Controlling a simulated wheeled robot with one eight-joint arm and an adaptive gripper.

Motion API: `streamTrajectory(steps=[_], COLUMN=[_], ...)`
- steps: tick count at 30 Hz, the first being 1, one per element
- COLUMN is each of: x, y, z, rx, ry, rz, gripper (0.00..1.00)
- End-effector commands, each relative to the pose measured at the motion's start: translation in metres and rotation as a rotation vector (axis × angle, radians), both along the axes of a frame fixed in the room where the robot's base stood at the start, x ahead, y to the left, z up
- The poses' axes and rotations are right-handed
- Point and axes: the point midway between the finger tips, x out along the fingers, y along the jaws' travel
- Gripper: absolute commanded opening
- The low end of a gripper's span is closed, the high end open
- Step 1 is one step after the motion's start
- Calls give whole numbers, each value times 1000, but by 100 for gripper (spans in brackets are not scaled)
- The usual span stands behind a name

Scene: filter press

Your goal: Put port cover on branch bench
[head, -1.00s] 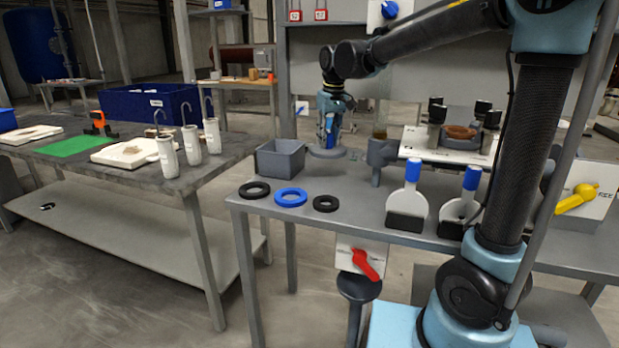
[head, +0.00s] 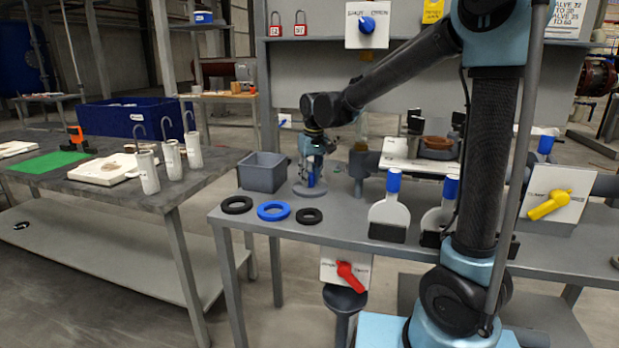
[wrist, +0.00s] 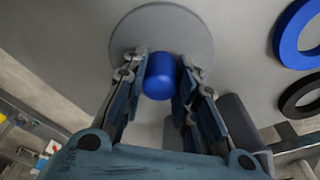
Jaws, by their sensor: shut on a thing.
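The port cover is a grey disc (head: 310,190) with a blue handle (wrist: 160,80). My gripper (head: 315,165) is shut on the blue handle, with one finger on each side of it in the wrist view. The disc hangs flat below the fingers, over or on the grey branch bench (head: 335,222). It is just right of a grey open bin and behind the rings. I cannot tell whether its underside touches the bench top. In the wrist view the disc (wrist: 140,22) is partly hidden by the fingers.
A grey bin (head: 262,172) stands left of the disc. Black and blue rings (head: 273,210) lie near the front edge. Bare bench lies between the disc and the rings.

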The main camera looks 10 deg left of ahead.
Motion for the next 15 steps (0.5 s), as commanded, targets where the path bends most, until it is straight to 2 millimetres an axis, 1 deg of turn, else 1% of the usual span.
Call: streamTrajectory(steps=[5,6,7,8,15], x=[0,0,0,0,0], y=[0,0,0,0,-1], z=[-2,-1,-1,-1,-1], rx=[0,0,0,0,0], ry=[0,0,0,0,0], rz=[-1,-1,-1,-1,-1], gripper=[0,36,43,47,47])
